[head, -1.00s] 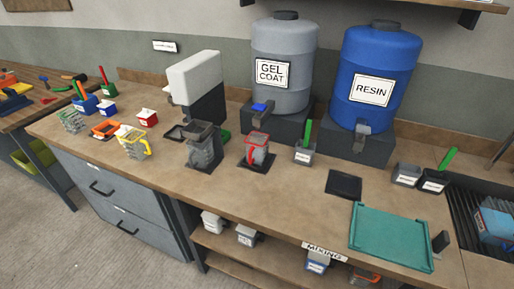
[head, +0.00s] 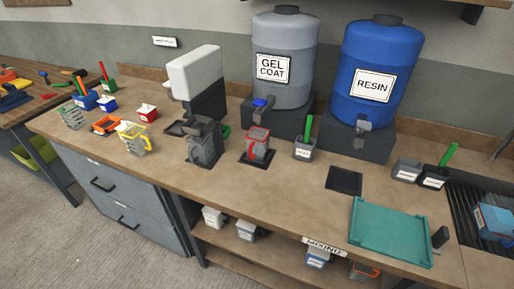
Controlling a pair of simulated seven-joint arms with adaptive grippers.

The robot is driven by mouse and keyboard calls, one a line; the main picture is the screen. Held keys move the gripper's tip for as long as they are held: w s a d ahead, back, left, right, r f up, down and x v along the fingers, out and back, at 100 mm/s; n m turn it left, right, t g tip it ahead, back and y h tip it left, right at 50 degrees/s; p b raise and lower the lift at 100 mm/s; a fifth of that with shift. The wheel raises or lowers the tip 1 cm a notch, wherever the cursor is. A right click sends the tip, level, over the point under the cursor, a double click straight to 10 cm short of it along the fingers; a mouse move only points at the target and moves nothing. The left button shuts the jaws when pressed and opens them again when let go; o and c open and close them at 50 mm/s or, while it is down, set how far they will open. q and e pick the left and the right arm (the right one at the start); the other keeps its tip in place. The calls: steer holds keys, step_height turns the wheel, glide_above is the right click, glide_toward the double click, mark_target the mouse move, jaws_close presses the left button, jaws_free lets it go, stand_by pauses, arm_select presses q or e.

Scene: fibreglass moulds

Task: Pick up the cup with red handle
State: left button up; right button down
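The cup with red handle (head: 257,146) stands upright on a dark square pad (head: 254,161) on the wooden bench, in front of the grey gel coat barrel (head: 283,62). A similar cup with a yellow handle (head: 135,141) stands farther left on the bench. Neither of my grippers shows in the head view.
The blue resin barrel (head: 379,60) stands right of the gel coat barrel. A teal tray (head: 389,233) lies front right. Bench around (head: 270,190) is clear.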

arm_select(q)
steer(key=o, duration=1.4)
